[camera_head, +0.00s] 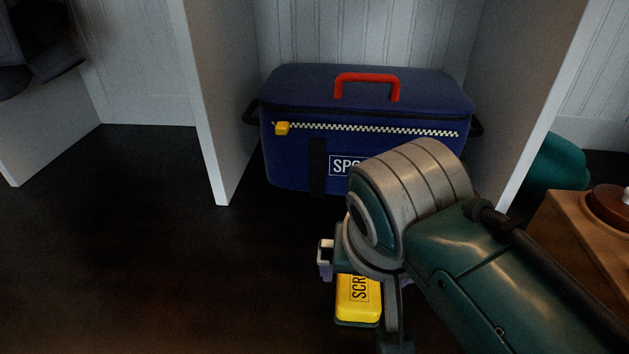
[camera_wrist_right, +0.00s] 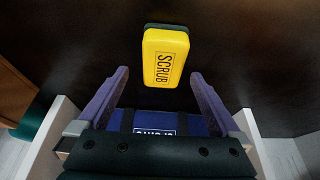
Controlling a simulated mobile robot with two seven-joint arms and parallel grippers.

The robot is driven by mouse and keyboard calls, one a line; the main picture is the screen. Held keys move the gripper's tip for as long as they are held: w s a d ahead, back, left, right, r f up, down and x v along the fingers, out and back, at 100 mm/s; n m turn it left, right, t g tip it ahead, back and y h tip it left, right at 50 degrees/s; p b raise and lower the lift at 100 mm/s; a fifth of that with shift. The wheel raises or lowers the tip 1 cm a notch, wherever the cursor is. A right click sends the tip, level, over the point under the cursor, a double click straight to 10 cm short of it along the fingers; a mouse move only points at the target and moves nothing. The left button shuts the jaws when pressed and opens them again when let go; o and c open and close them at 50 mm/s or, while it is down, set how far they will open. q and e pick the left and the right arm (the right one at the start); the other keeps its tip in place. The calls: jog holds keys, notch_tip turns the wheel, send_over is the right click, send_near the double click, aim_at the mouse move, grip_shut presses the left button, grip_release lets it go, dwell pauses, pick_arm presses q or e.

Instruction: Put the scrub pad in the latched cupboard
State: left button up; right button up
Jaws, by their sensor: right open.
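The scrub pad (camera_head: 358,300) is a yellow block with a dark green layer and the word "SCRUB"; it lies on the dark floor at the bottom centre of the head view. In the right wrist view the pad (camera_wrist_right: 165,58) shows just ahead of the fingertips, lined up with the gap between them. My right gripper (camera_wrist_right: 160,74) is open and empty, its two purple fingers spread. In the head view my right wrist hides most of that gripper. My left gripper is not in view. I see no latched cupboard in these views.
A blue sports bag (camera_head: 290,165) with a red handle stands between two white partitions (camera_head: 207,110). A wooden piece (camera_head: 570,235) with a round brown thing on it and a teal object (camera_head: 556,165) are at the right. The dark floor at left is clear.

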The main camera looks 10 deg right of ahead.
aim_at(359, 282)
jog(key=b+x, duration=0.1)
jog(key=x, duration=0.1)
jog(key=b+x, duration=0.2)
jog(key=shift+w+a+f, duration=0.15)
jog(key=shift+w+f, duration=0.05)
jog(key=shift+f, duration=0.1)
jog(key=shift+r, duration=0.1)
jog(key=shift+f, duration=0.25)
jog(key=c, duration=1.4)
